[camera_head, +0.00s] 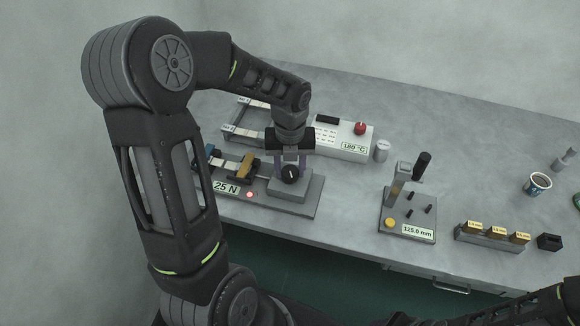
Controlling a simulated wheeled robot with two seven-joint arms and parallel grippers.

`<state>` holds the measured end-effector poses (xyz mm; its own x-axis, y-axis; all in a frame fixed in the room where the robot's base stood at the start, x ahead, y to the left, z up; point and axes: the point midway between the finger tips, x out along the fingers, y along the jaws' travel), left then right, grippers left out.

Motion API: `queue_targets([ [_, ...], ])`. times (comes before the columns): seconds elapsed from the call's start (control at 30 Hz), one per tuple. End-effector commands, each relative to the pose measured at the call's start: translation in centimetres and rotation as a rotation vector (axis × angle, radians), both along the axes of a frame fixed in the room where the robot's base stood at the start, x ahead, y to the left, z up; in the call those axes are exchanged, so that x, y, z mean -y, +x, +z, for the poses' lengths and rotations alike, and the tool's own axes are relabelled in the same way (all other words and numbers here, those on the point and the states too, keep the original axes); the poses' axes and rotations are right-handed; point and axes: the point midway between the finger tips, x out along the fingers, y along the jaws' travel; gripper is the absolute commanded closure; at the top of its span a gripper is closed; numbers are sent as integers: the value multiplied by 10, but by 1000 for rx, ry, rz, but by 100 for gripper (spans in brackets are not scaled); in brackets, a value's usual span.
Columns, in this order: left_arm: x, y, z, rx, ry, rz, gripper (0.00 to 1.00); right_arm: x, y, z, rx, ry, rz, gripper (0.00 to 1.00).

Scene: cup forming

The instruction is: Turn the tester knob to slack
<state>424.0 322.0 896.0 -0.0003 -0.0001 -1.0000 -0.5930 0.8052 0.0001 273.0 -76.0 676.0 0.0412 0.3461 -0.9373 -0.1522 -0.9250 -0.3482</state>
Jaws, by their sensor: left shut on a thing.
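The tester (313,206) is a grey plate near the front left of the bench. It carries a "25 N" display (226,187), a lit red lamp (249,194) and a strip with an orange-yellow clamp. Its black round knob (290,175) with a pale pointer line sits on a grey block. My left gripper (290,165) reaches down from above with its fingers at the knob, shut on it; the fingers partly hide the knob's far side. My right arm shows only at the bottom right corner, and its gripper cannot be made out.
Behind the tester stands a white heater box (346,138) with a red button and "180 °C". Right of it is a gauge stand (408,215) reading "125.0 mm". Farther right are a block row (489,236), a black block (549,242) and a mug (538,184). The bench middle is clear.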

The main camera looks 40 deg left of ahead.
Motion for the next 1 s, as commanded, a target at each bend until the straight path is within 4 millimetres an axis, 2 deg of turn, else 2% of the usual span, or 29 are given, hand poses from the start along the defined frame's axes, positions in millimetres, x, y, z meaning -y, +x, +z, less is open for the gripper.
queue_targets([
  [0.47, 0, 0, 0, 0, 0, 96, 100, 0, 0, -2, 1, 1, 0, 64],
  [1.0, 0, 0, -1, 1, 0, 537, 100, -1, 2, -12, 5, 3, 1, 64],
])
